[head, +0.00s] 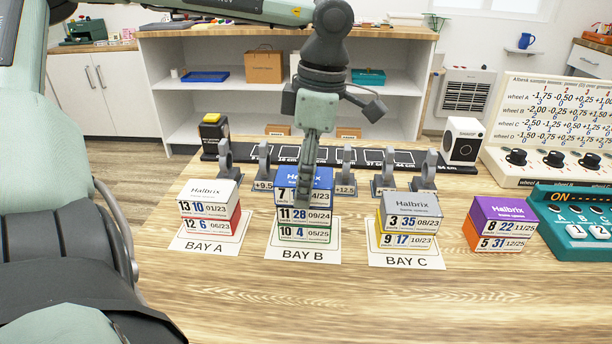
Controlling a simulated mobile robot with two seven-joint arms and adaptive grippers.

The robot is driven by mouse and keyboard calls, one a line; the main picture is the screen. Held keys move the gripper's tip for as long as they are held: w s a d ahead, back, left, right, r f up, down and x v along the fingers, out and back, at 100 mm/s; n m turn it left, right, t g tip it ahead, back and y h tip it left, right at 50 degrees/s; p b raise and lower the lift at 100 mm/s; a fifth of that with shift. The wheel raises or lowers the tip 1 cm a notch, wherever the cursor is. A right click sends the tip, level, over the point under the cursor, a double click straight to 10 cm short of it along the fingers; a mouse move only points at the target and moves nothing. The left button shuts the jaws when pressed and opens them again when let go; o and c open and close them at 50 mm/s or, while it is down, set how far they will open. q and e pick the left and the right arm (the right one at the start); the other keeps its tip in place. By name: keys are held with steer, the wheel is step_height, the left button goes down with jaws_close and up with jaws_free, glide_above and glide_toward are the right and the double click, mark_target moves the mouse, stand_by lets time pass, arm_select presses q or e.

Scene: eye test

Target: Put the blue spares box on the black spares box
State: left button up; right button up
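A blue spares box (318,178) is the top of a stack of three on the BAY B card (277,251). Under it is a box labelled 11 28 (320,216), whose body colour I cannot tell for sure; it may be the black one. A green box labelled 10 4 (319,234) is at the bottom. My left gripper (303,190) points down in front of the stack and hides part of the blue box's label. I see its fingers edge-on, so I cannot tell whether they are open or shut, or touch the box. My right gripper is out of view.
A white box (210,190) on a red one stands at BAY A. A grey box (411,204) on a yellow one stands at BAY C. A purple box (505,208) on an orange one stands right, beside a teal console (580,240). Grey stands line the back. The table front is clear.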

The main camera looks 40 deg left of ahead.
mark_target(315, 177)
arm_select(q)
steer(key=shift+o, duration=0.4)
step_height(315, 177, up, 12)
steer(key=w+d, duration=0.1)
stand_by(0.3)
steer(key=shift+d, duration=0.1)
stand_by(0.4)
